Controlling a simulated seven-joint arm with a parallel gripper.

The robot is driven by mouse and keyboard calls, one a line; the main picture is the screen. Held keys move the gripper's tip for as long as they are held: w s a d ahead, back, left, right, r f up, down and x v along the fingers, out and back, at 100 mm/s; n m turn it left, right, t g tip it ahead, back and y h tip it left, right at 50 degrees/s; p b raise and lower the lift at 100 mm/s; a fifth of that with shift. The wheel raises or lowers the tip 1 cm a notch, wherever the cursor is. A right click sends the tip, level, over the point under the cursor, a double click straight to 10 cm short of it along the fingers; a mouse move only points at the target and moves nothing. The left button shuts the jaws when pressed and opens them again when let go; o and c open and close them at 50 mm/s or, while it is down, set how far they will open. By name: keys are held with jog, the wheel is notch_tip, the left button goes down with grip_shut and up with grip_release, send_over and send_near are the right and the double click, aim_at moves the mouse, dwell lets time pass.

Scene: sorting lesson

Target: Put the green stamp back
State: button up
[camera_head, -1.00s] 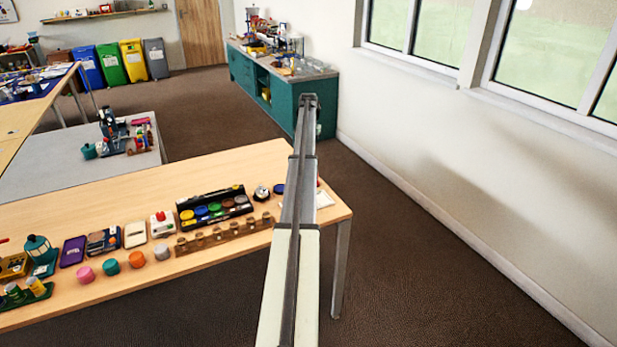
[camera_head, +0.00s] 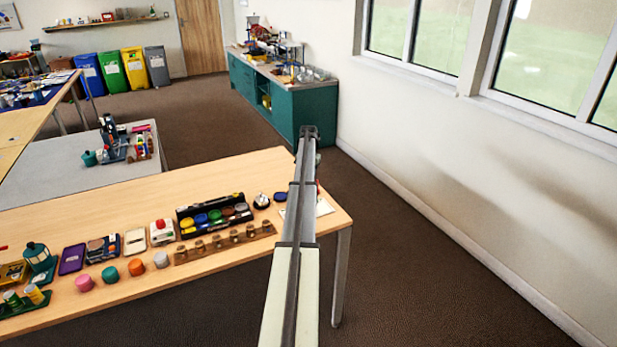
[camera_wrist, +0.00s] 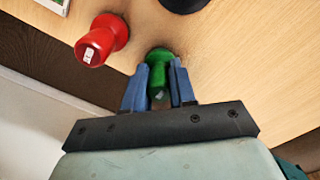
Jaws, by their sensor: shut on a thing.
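In the wrist view the green stamp (camera_wrist: 158,56) is between the two blue fingers of my gripper (camera_wrist: 160,68), which is shut on it. Its wide green end points toward the wooden table; I cannot tell whether it touches the surface. A red stamp (camera_wrist: 103,38) stands apart on the table, to the left of the green one. In the head view my arm hides the gripper and the green stamp. A brown wooden rack (camera_head: 222,245) with several knobs lies along the near table edge. A black case (camera_head: 215,217) with coloured round pads is behind it.
A white sheet (camera_head: 325,208) lies at the table's right end. Pink (camera_head: 84,283), teal (camera_head: 109,274), orange (camera_head: 136,267) and grey (camera_head: 161,260) pieces stand in front of a white box with a red top (camera_head: 162,231). The back of the table (camera_head: 130,195) is clear.

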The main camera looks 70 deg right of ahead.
jog(key=shift+f, duration=0.1)
jog(key=o, duration=0.8)
jog(key=shift+o, duration=0.2)
notch_tip(320, 180, up, 12)
dwell(0.5)
